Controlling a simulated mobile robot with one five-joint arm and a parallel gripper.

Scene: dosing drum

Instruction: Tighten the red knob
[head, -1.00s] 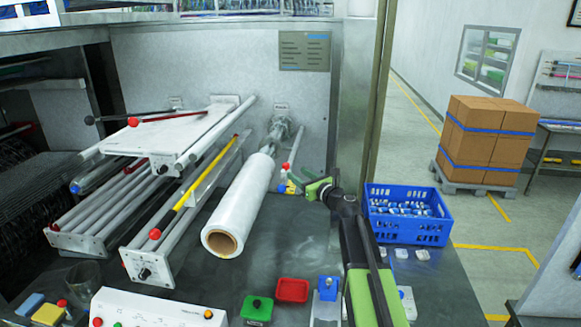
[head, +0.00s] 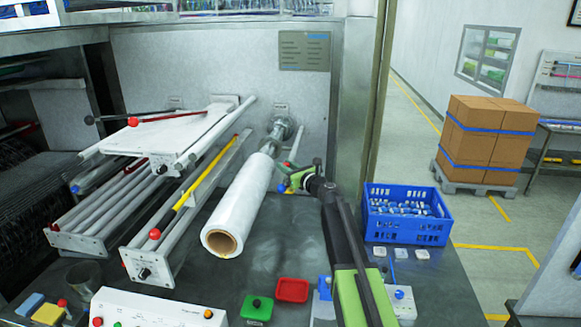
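A thin rod (head: 296,145) stands at the back, right of the white film roll (head: 238,205). Its lower end, where red and blue parts sit, is mostly covered by my gripper (head: 284,183). My gripper has green fingers and reaches in from the right, at or very close to that lower end. Whether it touches the red part, and whether the fingers are closed, is too small to tell. Other red knobs show on the left frame: one on the upper lever (head: 133,122) and one on the yellow bar (head: 155,233).
A blue crate (head: 408,237) of small packs stands right of my arm. A green box (head: 257,308), a red tray (head: 292,290) and a white control panel (head: 150,308) line the front. The dark tabletop between roll and arm is clear.

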